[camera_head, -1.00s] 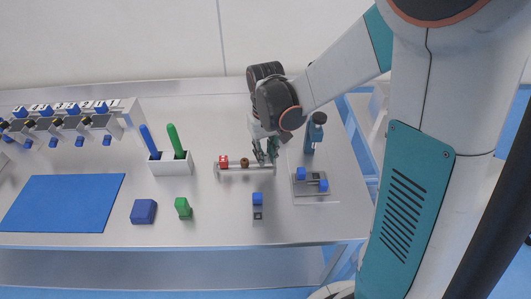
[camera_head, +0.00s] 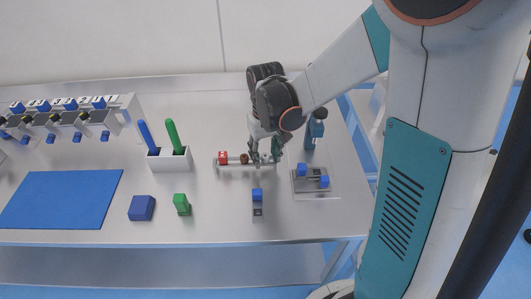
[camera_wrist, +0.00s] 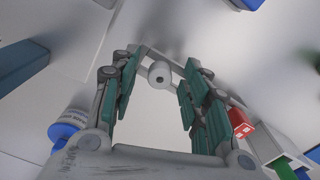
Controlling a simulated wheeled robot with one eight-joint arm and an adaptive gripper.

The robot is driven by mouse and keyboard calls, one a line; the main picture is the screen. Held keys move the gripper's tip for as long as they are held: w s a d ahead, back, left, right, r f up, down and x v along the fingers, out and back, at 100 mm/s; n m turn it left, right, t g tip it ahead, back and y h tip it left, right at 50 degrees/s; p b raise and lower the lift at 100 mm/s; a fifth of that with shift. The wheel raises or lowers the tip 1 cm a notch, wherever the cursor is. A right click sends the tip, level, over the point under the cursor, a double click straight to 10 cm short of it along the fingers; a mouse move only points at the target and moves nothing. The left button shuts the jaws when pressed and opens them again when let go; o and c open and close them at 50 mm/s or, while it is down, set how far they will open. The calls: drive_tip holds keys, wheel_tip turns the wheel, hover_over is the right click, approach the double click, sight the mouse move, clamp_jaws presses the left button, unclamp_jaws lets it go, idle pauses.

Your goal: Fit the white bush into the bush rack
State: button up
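The bush rack (camera_head: 232,166) is a low, pale bar on the table in the head view. A red bush (camera_head: 223,158) stands at its left end and a brown bush (camera_head: 244,159) near its middle. The white bush (camera_head: 266,158) is at the rack's right end, partly hidden by my fingers. In the wrist view the white bush (camera_wrist: 159,74) shows its round end with a dark hole, between my fingertips. My gripper (camera_wrist: 155,82) is open around it, with a gap on both sides. The red bush (camera_wrist: 239,122) shows beyond the right finger. How deep the white bush sits is unclear.
A white holder (camera_head: 168,162) with a blue and a green stick stands left of the rack. Blue (camera_head: 142,208) and green (camera_head: 182,204) blocks lie in front.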

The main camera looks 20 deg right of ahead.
sight(266, 156)
wheel_tip(266, 156, up, 12)
idle(0.8)
drive_tip(key=shift+s, duration=0.1)
drive_tip(key=s+r+t, duration=0.3)
drive_tip(key=s+t, duration=0.4)
drive_tip(key=s, duration=0.7)
drive_tip(key=shift+s, duration=0.3)
